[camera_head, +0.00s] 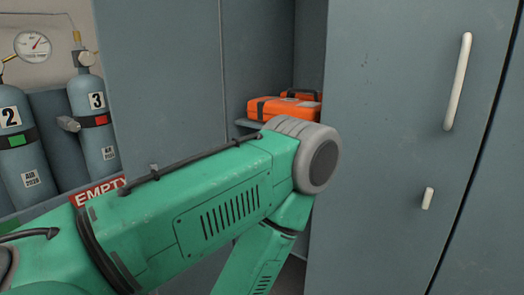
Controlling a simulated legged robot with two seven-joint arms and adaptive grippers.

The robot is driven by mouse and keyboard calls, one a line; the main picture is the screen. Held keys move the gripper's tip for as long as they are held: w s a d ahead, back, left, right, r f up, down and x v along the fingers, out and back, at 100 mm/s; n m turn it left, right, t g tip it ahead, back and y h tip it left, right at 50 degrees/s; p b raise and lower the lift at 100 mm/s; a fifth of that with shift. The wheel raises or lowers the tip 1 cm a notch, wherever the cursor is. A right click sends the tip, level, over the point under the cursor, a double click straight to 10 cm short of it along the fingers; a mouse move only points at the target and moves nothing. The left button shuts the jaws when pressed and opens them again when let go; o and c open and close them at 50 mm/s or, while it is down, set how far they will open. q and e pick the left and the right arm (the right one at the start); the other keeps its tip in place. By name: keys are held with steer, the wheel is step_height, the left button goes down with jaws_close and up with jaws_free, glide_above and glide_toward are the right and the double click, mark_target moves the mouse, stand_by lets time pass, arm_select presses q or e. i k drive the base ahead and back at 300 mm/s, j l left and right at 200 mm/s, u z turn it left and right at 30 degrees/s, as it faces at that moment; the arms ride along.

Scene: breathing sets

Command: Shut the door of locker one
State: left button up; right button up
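A grey locker stands in front of me with an opening in the middle. A grey door panel (400,110) with a long white handle (459,82) and a small white latch (428,198) fills the right side. Another grey panel (160,70) stands left of the opening. I cannot tell which panel belongs to locker one; no locker number shows. My green left arm crosses the front of the opening, its elbow bent near the door panel's left edge. I cannot tell if it touches the panel. Neither gripper is in view.
An orange case (285,108) lies on a shelf (247,124) inside the opening. At the left stand grey cylinders marked 2 (20,150) and 3 (95,120), with a gauge (33,45) and a red EMPTY label (98,191). My arm hides the lower locker.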

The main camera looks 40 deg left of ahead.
mark_target(160, 61)
steer(key=u, duration=1.25)
steer(key=j+z, duration=0.2)
steer(key=j, duration=0.3)
steer(key=k, duration=0.05)
